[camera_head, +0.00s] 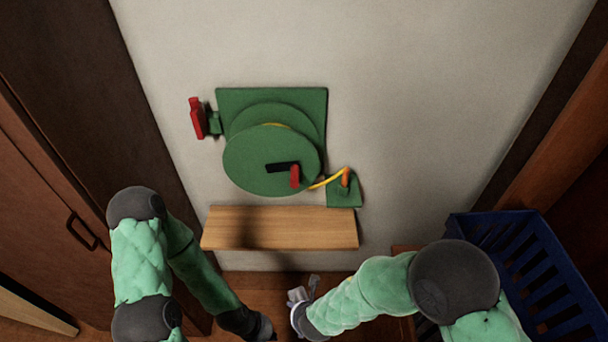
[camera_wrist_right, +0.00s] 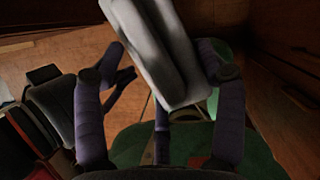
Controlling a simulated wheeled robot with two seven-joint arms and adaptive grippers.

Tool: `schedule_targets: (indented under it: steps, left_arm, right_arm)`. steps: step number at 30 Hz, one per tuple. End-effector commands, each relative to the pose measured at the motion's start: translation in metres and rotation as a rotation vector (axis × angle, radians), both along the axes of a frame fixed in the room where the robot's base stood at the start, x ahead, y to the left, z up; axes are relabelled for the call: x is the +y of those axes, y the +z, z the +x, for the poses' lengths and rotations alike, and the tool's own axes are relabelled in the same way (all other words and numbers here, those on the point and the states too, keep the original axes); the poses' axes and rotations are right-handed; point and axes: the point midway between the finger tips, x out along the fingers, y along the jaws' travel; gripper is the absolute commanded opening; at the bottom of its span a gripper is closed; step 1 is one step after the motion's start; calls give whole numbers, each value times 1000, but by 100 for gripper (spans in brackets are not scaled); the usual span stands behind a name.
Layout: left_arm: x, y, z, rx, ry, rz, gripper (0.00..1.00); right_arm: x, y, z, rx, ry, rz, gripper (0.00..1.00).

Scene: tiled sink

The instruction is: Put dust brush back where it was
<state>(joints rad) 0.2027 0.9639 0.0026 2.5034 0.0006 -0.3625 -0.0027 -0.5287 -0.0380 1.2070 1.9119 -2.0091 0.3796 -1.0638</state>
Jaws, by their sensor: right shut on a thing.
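A pale grey-white block-like thing (camera_wrist_right: 158,52), which I take to be the dust brush, is between the dark purple fingers of my right gripper (camera_wrist_right: 165,80) in the right wrist view. The fingers are shut on it, and it slants up out of the top of the view. Its bristles cannot be made out. In the head view a small pale piece (camera_head: 297,294) shows at the end of my right arm, below the wooden shelf (camera_head: 285,228). My left gripper (camera_head: 264,328) is a dark shape at the bottom edge, left of the right one; its fingers are not clear.
A green hose reel (camera_head: 262,160) with red handles and a yellow hose is on the pale wall above the shelf. The shelf top looks bare. A blue slatted crate (camera_head: 535,270) stands at the right. A dark wooden cabinet (camera_head: 60,170) stands at the left.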

Motion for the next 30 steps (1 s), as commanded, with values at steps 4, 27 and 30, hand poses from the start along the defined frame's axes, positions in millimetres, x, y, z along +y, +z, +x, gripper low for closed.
schedule_targets:
  steps: [4, 27, 30]
  left_arm:
    - [0, 0, 0, -1, 0, 0, 0]
    - [0, 0, 0, -1, 0, 0, 0]
    - [0, 0, 0, -1, 0, 0, 0]
  right_arm:
    - [-4, 4, 14, -3, -93, 1, 29]
    - [-95, 32, 122, -3, -1240, 1, 29]
    - [-122, 38, 134, -3, -1548, 1, 29]
